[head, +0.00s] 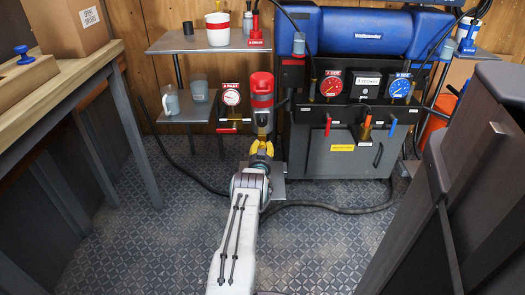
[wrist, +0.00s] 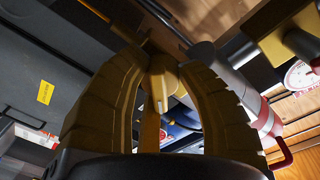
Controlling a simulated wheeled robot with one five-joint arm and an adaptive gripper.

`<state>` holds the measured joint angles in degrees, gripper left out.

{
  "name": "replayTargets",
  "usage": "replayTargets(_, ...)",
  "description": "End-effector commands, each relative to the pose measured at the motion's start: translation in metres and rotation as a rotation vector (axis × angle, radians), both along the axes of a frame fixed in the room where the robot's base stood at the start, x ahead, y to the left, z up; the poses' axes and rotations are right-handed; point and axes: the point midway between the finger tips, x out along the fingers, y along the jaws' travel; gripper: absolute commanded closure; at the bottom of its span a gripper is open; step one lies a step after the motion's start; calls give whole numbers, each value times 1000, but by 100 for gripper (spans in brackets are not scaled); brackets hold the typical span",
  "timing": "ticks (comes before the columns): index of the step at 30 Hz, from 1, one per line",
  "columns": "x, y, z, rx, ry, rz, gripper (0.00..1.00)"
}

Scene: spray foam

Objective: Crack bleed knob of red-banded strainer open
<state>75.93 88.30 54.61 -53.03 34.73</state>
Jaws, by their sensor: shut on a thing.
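The red-banded strainer (head: 262,92) stands upright left of the blue-topped machine, with a red top and a grey lower body. It also shows in the wrist view, tilted, as a grey and red cylinder (wrist: 250,90) on the right. My gripper (head: 262,146), with yellow fingers, is right below the strainer. In the wrist view my gripper (wrist: 165,68) has its fingertips together around a small brass-coloured part, which looks like the bleed knob (wrist: 163,90). The fingers hide most of the knob in both views, so its turn cannot be told.
A gauge labelled A inlet (head: 231,97) is just left of the strainer. A small shelf with grey mugs (head: 199,88) stands further left. The machine (head: 340,150) with its gauges is close on the right. A black hose (head: 340,209) lies on the floor. The floor at the front left is clear.

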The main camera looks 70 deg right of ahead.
Motion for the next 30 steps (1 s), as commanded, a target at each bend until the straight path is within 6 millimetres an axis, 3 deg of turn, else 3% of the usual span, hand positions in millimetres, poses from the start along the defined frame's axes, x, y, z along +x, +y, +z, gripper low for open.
replayTargets(1, 5, 1, -7, -4, 13, 7, 97)
replayTargets(20, 6, 3, -2, -22, 77, 8, 97)
replayTargets(21, 6, 3, -2, -22, 77, 8, 63)
replayTargets(28, 4, 2, -2, -23, 77, 6, 42)
replayTargets(30, 3, 2, -1, -24, 77, 4, 41)
